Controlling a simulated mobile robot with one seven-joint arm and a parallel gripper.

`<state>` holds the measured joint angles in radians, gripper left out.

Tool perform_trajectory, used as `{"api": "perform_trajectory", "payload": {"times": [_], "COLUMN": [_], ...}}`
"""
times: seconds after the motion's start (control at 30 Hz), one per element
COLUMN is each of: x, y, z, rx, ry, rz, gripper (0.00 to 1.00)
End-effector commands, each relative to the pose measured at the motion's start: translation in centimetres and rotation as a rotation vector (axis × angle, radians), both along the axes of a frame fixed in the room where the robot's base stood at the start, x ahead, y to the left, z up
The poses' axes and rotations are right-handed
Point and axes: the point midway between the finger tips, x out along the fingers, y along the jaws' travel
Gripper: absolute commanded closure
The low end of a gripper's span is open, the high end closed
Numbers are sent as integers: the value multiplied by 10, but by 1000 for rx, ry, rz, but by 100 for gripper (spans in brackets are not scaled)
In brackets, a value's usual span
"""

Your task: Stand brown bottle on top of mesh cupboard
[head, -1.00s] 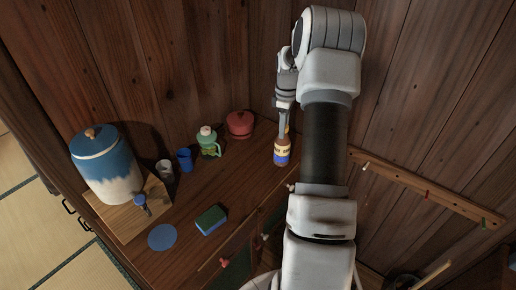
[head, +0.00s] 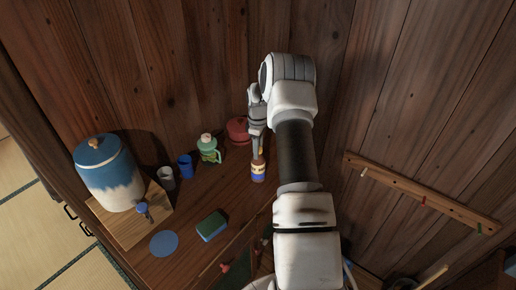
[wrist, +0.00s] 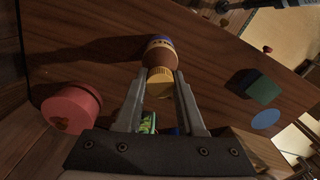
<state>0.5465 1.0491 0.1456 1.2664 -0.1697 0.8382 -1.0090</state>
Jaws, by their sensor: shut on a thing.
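The brown bottle (head: 258,171) has a blue and yellow label and a yellow cap. My gripper (head: 259,150) is shut on its neck from above. In the wrist view the bottle (wrist: 160,48) sits between the two fingers (wrist: 160,85), cap toward me. The bottle looks about upright over the wooden top of the mesh cupboard (head: 192,208), near its right part. I cannot tell whether its base touches the top. The cupboard's front is mostly hidden by my arm.
Left and behind the bottle stand a red lidded pot (head: 238,130), a green jug (head: 208,149), a blue cup (head: 185,166) and a grey cup (head: 166,177). A sponge (head: 211,225), a blue disc (head: 164,243) and a blue-white dispenser (head: 108,172) are farther left. A peg rail (head: 420,192) is on the right wall.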

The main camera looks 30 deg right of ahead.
Motion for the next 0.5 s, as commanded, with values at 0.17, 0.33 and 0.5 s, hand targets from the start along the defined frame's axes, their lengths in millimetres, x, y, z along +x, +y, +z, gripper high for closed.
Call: {"api": "perform_trajectory", "payload": {"times": [0.17,0.33,0.5], "x": [1,0,0], "y": [0,0,0], "z": [1,-3,-2], "rx": [-1,-1,0], "ry": [-2,-1,0], "rz": [0,0,1], "gripper": [100,55,32]}}
